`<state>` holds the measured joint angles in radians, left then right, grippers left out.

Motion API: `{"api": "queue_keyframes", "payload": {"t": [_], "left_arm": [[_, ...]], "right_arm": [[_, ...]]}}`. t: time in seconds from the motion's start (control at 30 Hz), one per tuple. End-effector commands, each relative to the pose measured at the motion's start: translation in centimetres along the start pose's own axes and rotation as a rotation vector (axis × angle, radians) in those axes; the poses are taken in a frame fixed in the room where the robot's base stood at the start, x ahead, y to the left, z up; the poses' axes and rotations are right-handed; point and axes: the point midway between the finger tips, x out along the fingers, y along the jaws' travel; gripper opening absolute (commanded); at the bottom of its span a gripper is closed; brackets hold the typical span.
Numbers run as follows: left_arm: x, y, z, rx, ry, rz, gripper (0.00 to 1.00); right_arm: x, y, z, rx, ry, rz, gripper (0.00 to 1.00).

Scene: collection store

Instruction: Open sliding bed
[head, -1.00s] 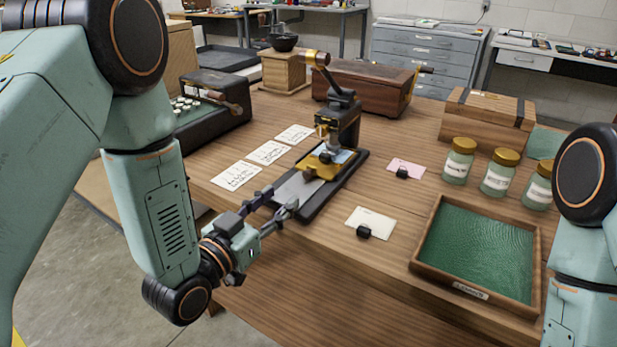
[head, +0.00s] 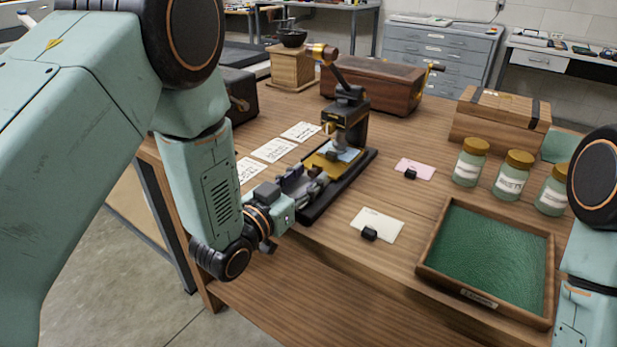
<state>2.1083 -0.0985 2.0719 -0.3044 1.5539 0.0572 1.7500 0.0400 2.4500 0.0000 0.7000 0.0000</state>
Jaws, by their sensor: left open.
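A small dark press (head: 346,125) with a long lever stands on a black base (head: 358,172) on the wooden table. Its brass-coloured sliding bed (head: 322,162) lies under the press head, with a pale blue sheet (head: 348,154) on it. My left gripper (head: 312,176) is low over the front of the base, its open fingers at the bed's front end where the bed's dark knob is. The fingers largely cover the knob, and I cannot tell whether they touch it. My right arm shows at the right edge, but its gripper is out of view.
White cards (head: 274,150) lie left of the press. A pink card (head: 415,169) and a cream card (head: 377,225) lie right. A green-lined tray (head: 484,306), jars (head: 513,174) and wooden boxes (head: 372,84) stand further right and behind.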

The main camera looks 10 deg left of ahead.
Motion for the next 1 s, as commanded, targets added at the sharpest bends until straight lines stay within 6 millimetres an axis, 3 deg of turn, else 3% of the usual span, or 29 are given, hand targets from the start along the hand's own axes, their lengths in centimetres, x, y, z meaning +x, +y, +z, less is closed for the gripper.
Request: {"api": "queue_keyframes", "payload": {"t": [0.37, 0.87, 1.0], "left_arm": [[1.06, 0.01, -0.03, -0.001, 0.000, -0.001, 0.42], [1.01, 0.01, -0.01, -0.001, -0.001, -0.001, 0.01], [1.01, 0.01, -0.01, -0.001, -0.001, -0.001, 0.00]], "right_arm": [[0.11, 0.00, 0.00, 0.000, 0.000, 0.000, 0.00], [0.11, 0.00, 0.00, 0.000, 0.000, 0.000, 0.00], [0.11, 0.00, 0.00, 0.000, 0.000, 0.000, 0.00]]}}
